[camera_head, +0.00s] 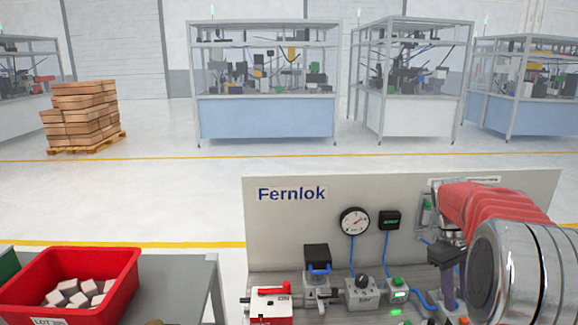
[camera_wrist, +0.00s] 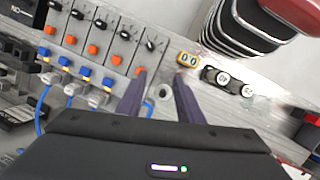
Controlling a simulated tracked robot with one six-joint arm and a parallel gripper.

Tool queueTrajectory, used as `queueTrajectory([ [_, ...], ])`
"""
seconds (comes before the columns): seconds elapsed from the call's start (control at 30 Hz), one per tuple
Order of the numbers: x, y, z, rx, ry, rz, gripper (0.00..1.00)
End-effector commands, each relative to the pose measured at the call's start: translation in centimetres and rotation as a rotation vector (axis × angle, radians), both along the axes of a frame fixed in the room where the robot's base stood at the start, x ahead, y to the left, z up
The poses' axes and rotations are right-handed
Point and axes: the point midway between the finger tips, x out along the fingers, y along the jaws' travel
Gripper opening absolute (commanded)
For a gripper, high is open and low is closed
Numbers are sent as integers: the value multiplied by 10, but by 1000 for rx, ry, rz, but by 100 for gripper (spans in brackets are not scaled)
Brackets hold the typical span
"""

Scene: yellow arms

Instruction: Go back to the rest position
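My gripper (camera_wrist: 162,76) shows in the wrist view with two dark fingers apart and nothing held between them. The fingers point at a grey panel (camera_wrist: 150,60) with rows of controls. A small round fitting (camera_wrist: 163,92) shows in the gap between the fingers; I cannot tell how far it is from them. In the head view my red and silver arm reaches over the right end of the Fernlok bench (camera_head: 262,230), and it hides part of the controls there.
The bench carries a gauge (camera_head: 354,221), a black display (camera_head: 390,220) and blue cables. A red bin (camera_head: 120,275) with pale blocks stands on a grey table at left. Open floor lies behind, with stacked boxes (camera_head: 80,115) on a pallet and framed work cells (camera_head: 265,118).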

Motion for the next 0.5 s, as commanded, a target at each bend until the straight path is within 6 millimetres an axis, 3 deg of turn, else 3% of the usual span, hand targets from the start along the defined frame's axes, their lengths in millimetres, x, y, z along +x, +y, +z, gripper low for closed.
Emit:
queueTrajectory([
  [0.5,-52,90,12,19,-236,-237,33],
])
